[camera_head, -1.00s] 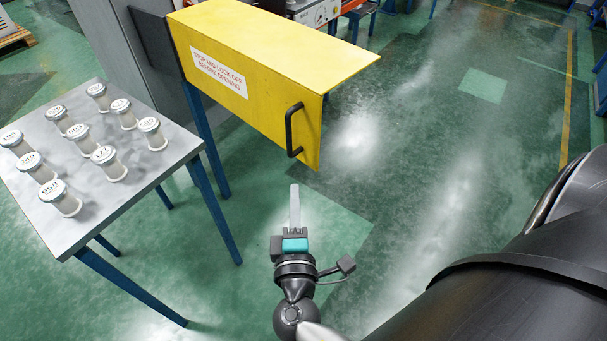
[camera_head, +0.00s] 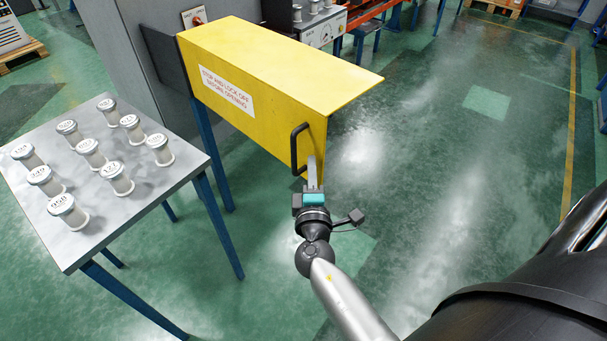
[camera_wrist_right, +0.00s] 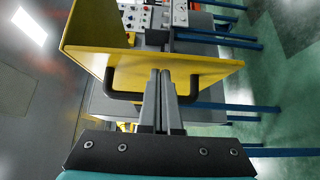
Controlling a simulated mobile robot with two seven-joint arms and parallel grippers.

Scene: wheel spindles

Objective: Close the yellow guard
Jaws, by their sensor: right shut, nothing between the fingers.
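The yellow guard (camera_head: 265,80) is a long box-like cover with a white warning label, swung out from the grey machine over the floor. A black handle (camera_head: 296,150) is on the face near its free end. My right gripper (camera_head: 312,160) is shut and empty, with its fingertips beside the handle in the head view. In the right wrist view the guard (camera_wrist_right: 190,68) and handle (camera_wrist_right: 122,95) lie beyond the shut fingers (camera_wrist_right: 160,75), which overlap the handle's middle. I cannot tell whether they touch it. My left gripper is not in view.
A metal table (camera_head: 115,220) with several white spools (camera_head: 90,152) stands at the left, close to the guard. A control box (camera_head: 318,28) is behind the guard. The green floor to the right is clear.

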